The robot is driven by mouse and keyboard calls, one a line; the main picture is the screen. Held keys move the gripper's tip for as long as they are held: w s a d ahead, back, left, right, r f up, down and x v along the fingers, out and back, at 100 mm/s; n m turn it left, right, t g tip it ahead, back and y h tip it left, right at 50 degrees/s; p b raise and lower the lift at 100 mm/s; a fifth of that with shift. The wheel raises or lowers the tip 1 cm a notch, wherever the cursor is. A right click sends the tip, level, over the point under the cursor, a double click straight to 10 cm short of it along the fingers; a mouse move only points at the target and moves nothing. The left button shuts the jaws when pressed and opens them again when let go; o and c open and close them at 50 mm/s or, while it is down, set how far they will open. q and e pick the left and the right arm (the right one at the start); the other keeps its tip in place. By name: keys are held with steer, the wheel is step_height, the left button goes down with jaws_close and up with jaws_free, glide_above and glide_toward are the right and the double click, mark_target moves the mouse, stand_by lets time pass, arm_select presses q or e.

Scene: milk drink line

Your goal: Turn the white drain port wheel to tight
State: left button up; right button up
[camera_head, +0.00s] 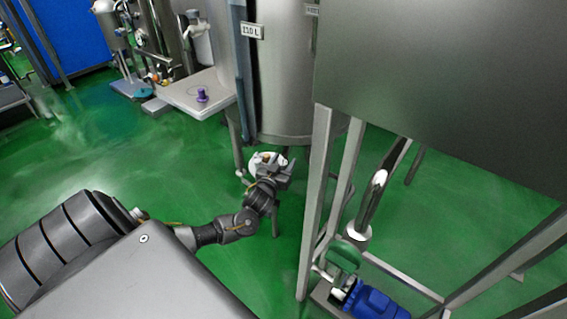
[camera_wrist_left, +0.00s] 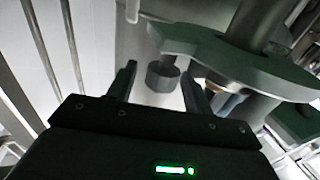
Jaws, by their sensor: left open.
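The white drain port wheel (camera_head: 258,161) sits low under the large steel tank, partly hidden behind my left gripper (camera_head: 283,169). In the left wrist view the wheel (camera_wrist_left: 235,62) is a shaded, grey-looking plate on a thick stem. A short round knob (camera_wrist_left: 163,76) hangs at its left edge. My left gripper (camera_wrist_left: 160,88) is open, with one finger on each side of the knob in that view. I cannot tell whether either finger touches it. My right gripper is not in view.
The steel tank (camera_head: 283,75) stands on legs above the wheel. A metal frame (camera_head: 318,200) rises just right of my left gripper, with a blue motor (camera_head: 372,301) and a pipe (camera_head: 372,195) beyond. Green floor (camera_head: 110,155) is open to the left.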

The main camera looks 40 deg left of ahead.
arm_select(q)
steer(key=c, duration=1)
steer(key=shift+o, duration=0.2)
steer(key=shift+m+h, duration=0.7)
steer(key=shift+h, duration=0.4)
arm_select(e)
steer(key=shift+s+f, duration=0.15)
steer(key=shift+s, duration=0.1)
arm_select(q)
steer(key=o, duration=1)
steer(key=shift+c, duration=0.2)
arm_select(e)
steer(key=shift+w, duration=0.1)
